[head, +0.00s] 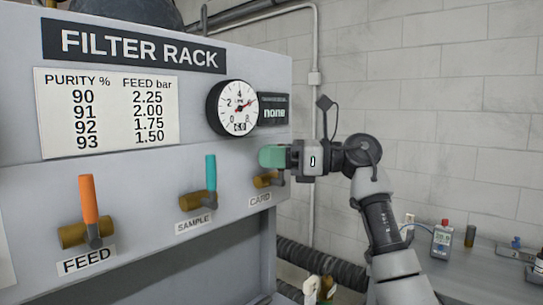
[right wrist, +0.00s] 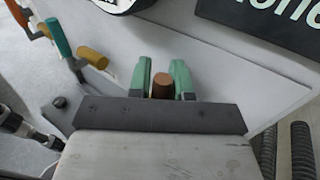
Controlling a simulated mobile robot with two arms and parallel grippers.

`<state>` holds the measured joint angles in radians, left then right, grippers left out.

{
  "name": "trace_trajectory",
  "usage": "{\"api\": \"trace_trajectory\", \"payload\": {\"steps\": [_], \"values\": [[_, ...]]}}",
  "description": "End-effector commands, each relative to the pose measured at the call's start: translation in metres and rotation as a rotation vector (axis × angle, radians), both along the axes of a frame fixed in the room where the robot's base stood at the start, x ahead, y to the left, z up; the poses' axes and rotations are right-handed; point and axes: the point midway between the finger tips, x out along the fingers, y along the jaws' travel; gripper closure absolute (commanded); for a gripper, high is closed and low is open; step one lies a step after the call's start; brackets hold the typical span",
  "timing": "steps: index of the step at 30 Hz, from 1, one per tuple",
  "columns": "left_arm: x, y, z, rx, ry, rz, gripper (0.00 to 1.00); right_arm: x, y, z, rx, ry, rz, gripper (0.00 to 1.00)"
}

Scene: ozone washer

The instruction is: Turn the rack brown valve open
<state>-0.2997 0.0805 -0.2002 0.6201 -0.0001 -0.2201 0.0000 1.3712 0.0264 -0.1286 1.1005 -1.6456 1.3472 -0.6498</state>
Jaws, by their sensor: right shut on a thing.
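The brown valve is the rightmost on the filter rack, above the CARD label. In the head view its brass body (head: 264,181) shows under my right gripper (head: 272,157), whose green fingers cover its handle. In the right wrist view the brown handle (right wrist: 162,86) stands between the two green fingers of my right gripper (right wrist: 162,82). The gripper is shut on it. The handle's full length and exact angle are hidden. My left gripper is not in view.
The orange FEED handle (head: 88,199) and teal SAMPLE handle (head: 211,172) stand upright to the left. A bench (head: 470,275) with small devices is at right.

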Motion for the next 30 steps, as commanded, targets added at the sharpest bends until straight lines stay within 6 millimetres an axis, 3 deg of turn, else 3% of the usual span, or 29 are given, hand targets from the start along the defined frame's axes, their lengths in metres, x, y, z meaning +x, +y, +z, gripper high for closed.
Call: {"api": "trace_trajectory", "payload": {"steps": [14,30], "values": [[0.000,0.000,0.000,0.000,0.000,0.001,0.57,0.003,-0.003,0.000,0.051,0.052,-0.002,1.00],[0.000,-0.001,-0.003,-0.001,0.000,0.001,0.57,0.020,-0.021,-0.003,0.374,0.374,-0.002,1.00]]}}
